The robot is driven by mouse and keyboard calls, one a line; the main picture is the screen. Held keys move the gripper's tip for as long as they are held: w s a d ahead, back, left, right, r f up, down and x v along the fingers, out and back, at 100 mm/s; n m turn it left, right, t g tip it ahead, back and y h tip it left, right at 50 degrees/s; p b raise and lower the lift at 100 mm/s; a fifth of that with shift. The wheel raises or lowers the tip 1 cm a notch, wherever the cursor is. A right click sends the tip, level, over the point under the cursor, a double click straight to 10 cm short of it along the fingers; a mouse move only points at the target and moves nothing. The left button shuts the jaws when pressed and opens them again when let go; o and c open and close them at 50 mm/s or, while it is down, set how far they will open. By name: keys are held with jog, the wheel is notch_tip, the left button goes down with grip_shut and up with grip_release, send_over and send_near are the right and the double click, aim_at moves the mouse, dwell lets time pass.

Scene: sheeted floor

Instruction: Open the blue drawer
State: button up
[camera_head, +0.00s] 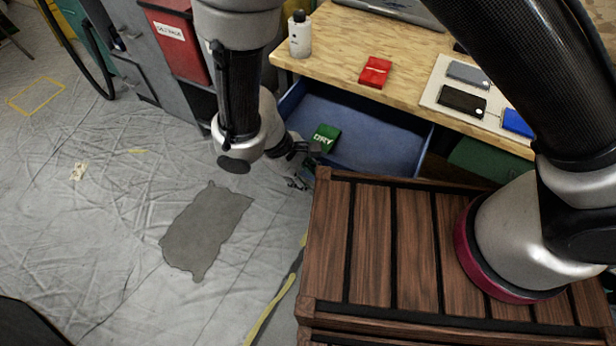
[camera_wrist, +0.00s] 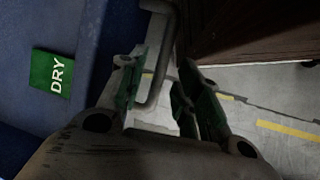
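The blue drawer (camera_head: 372,127) stands pulled out from under the wooden desk, its inside showing in the head view. A green block marked DRY (camera_head: 326,138) lies in it; the block also shows in the wrist view (camera_wrist: 52,73). My gripper (camera_head: 306,163) is at the drawer's front side, low beside the crate. In the wrist view my gripper's fingers (camera_wrist: 162,84) are apart, with the bent metal handle (camera_wrist: 164,70) showing between them. A gap shows beside the handle; contact is unclear. The drawer's front face is mostly hidden in the head view.
A slatted wooden crate (camera_head: 372,240) stands close in front of the drawer. The desk top (camera_head: 335,42) holds a white bottle (camera_head: 300,34), a red box (camera_head: 375,72) and phones. A red bin (camera_head: 177,38) stands left. The sheeted floor (camera_head: 110,200) at left is mostly clear.

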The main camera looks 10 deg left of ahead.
jog(key=v, duration=1.2)
jog(key=shift+f, duration=0.1)
